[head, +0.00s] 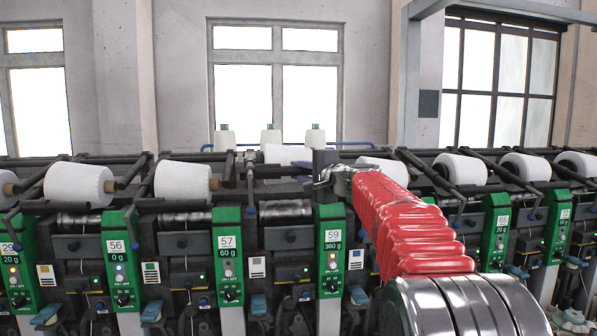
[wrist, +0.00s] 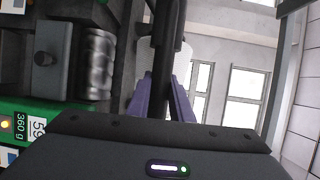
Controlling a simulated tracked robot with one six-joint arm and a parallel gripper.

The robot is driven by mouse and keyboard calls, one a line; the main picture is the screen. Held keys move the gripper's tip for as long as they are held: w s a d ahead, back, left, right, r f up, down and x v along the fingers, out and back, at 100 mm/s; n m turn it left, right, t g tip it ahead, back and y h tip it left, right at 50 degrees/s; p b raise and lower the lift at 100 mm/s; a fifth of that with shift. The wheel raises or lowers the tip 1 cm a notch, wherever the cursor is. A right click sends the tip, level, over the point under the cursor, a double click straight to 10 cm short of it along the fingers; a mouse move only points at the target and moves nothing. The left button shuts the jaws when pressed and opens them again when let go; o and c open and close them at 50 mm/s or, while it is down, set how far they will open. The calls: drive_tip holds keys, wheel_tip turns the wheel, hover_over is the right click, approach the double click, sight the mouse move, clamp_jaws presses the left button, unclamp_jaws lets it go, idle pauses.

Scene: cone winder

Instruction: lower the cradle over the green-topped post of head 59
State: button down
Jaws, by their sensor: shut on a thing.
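The post of head 59 (head: 330,245) has a green front marked 59 and 360 g, right of centre in the head view. Its green front and label also show at the left edge of the wrist view (wrist: 38,125). My gripper (head: 303,168) is above and behind this post. In the wrist view its purple fingers (wrist: 163,98) are shut on the dark bar of the cradle (wrist: 166,50). A white package (head: 285,154) shows behind the gripper, higher than the packages on neighbouring heads. My arm hides part of the cradle in the head view.
Head 57 (head: 228,250) stands left of head 59, with a white package (head: 183,179) further left. Another package (head: 382,170) lies behind my red-sleeved arm. A bare metal drum (head: 285,209) is between posts 57 and 59. Three white cones (head: 270,137) stand at the back.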

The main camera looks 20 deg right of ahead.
wheel_tip(320, 180, down, 8)
drive_tip(key=w, duration=0.1)
drive_tip(key=shift+d, duration=0.1)
idle(0.3)
drive_tip(key=c, duration=1.6)
unclamp_jaws()
drive_tip(key=shift+r, duration=0.1)
drive_tip(key=shift+s, duration=0.1)
drive_tip(key=v, duration=1.3)
drive_tip(key=shift+s+f, duration=0.25)
drive_tip(key=shift+s, duration=0.1)
drive_tip(key=shift+c, duration=0.3)
